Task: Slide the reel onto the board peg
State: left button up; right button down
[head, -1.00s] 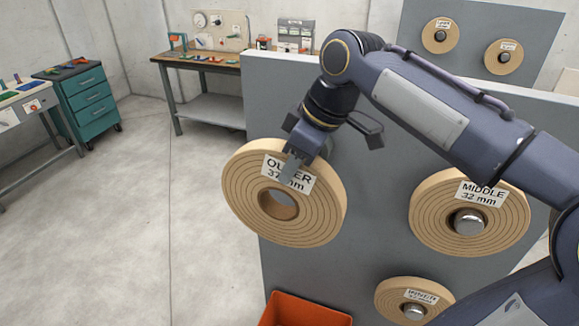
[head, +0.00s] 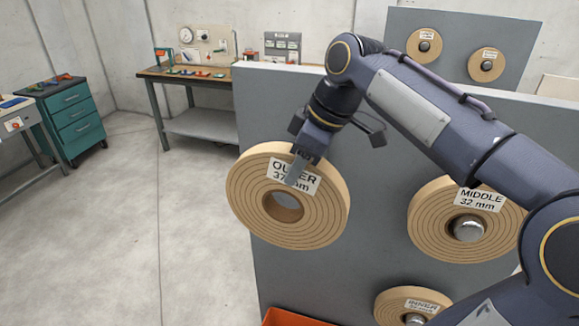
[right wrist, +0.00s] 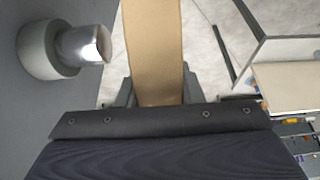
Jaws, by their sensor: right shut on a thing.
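The tan reel (head: 330,215), labelled OUTER 37 mm, hangs upright in my right gripper (head: 300,165). One finger lies over its front face near the label; the other is hidden behind it. In the right wrist view the reel (right wrist: 151,45) stands edge-on between the fingers (right wrist: 157,92). The board peg (right wrist: 85,45) shows at the left there, with a shiny rounded end and a grey collar on the board (right wrist: 20,120). A gap separates the peg's end from the reel. In the head view this peg is hidden behind the reel. My left gripper is out of view.
On the grey board (head: 360,270), a MIDDLE 32 mm reel (head: 430,225) sits on a peg at the right, and an INNER reel (head: 390,305) sits lower down. An orange bin (head: 290,318) is below. A workbench (head: 190,74) and teal drawers (head: 80,118) stand behind. The floor at left is clear.

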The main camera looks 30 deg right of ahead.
jog(key=shift+w+d+r+p, duration=0.1)
jog(key=shift+w+d+p, duration=0.6)
jog(key=shift+w+d, duration=0.75)
jog(key=shift+w+d+p, duration=0.65)
jog(key=shift+w+d, duration=0.45)
jog(key=shift+d, duration=0.65)
jog(key=shift+w+d+r+p, duration=0.1)
jog(key=shift+w+d+p, duration=0.6)
jog(key=shift+w+d, duration=0.75)
jog(key=shift+s+d+f, duration=0.1)
jog(key=shift+d+f, duration=0.2)
jog(key=c, duration=0.9)
grip_release()
jog(key=shift+f, duration=0.2)
jog(key=v, duration=0.8)
